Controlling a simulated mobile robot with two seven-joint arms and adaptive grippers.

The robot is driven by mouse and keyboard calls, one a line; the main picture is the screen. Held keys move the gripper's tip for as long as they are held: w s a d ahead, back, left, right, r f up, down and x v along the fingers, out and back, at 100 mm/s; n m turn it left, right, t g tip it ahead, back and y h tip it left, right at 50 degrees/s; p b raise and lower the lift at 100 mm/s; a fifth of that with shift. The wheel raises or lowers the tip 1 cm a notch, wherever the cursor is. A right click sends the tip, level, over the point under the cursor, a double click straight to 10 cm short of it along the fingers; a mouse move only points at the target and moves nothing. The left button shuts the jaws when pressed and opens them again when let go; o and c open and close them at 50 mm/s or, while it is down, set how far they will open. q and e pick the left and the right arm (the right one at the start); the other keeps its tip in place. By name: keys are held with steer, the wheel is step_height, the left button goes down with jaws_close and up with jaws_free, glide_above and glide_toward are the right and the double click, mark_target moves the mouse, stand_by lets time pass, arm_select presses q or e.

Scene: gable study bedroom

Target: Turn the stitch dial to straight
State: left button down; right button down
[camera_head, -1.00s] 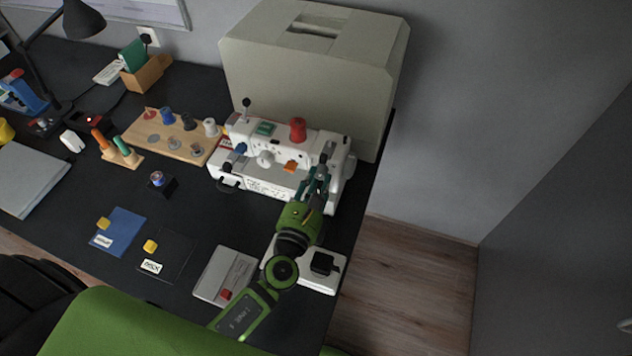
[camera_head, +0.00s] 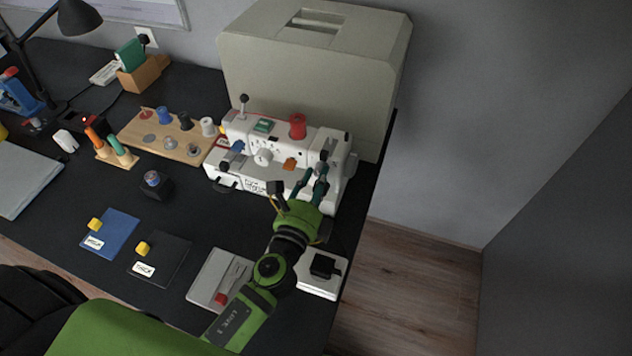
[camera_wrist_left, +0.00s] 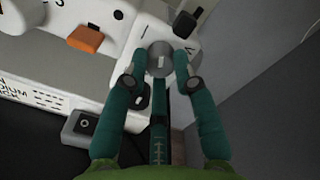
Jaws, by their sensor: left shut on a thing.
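The stitch dial (camera_wrist_left: 159,59) is a grey round knob on the right end of the white sewing machine (camera_head: 240,139). In the left wrist view a short pale line on its face runs nearly upright in the picture. Dark marks are printed on the white casing above and right of it. My left gripper (camera_head: 321,168) has its teal fingers closed on the dial, one on each side; its fingertips show in the left wrist view (camera_wrist_left: 160,70). In the head view the fingers largely hide the dial. My right gripper is in neither view.
An orange lever (camera_wrist_left: 86,39) sits left of the dial; a red knob (camera_head: 297,126) stands on top of the machine. A grey cover (camera_head: 300,65) stands close behind. A spool board (camera_head: 150,140) is left of the machine. The desk's right edge is near my arm.

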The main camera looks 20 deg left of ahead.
arm_select(q)
steer(key=shift+f+n, duration=0.1)
steer(key=shift+n, duration=0.5)
steer(key=shift+d, duration=0.1)
steer(key=c, duration=1)
jaws_free()
steer(key=s, duration=1.2)
steer(key=shift+r, duration=0.25)
